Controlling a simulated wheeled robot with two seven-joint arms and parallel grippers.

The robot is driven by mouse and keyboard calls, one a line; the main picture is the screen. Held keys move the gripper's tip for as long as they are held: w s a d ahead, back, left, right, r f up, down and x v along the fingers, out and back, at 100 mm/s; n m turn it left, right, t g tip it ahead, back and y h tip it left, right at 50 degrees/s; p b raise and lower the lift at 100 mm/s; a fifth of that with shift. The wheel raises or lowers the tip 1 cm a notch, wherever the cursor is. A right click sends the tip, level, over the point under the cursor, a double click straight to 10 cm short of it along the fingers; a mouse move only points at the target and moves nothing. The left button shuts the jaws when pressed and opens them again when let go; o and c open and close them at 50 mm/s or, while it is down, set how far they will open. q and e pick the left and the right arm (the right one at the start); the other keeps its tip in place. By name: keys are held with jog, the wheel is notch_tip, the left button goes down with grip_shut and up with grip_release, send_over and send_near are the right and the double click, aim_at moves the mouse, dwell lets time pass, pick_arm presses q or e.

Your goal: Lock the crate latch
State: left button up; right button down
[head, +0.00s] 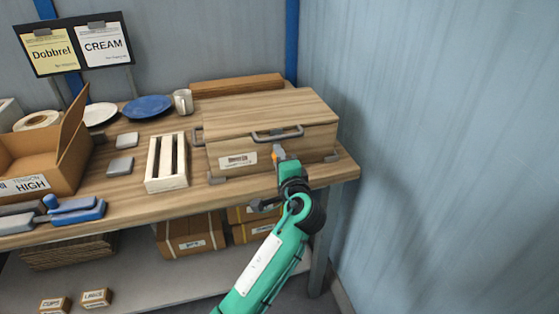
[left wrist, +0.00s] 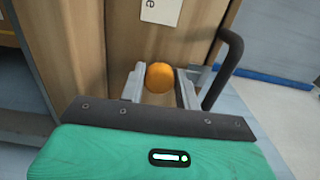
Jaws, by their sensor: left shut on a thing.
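The wooden crate (head: 315,137) stands at the right end of the workbench with its flat lid (head: 265,107) down. A grey bar handle (head: 278,136) is on its front, and a white label (head: 238,160) is to the left of the latch. My left gripper (head: 279,152) is at the crate's front, below the handle. It is shut on the orange latch knob (left wrist: 159,77), which sits between the two grey fingers in the left wrist view. The rest of the latch is hidden by the gripper. My right gripper is not in view.
On the bench (head: 120,205), a white slatted rack (head: 152,165), an open cardboard box (head: 75,150), plates and a mug (head: 183,101) stand left of the crate. A long brown block (head: 237,86) lies behind it. A blue wall (head: 430,120) rises on the right.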

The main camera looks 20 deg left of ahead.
pick_arm(q)
jog(key=shift+f, duration=0.1)
jog(key=o, duration=0.9)
jog(key=b+v, duration=0.1)
jog(key=v, duration=1.2)
jog(key=shift+s+d, duration=0.25)
jog(key=shift+s, duration=0.1)
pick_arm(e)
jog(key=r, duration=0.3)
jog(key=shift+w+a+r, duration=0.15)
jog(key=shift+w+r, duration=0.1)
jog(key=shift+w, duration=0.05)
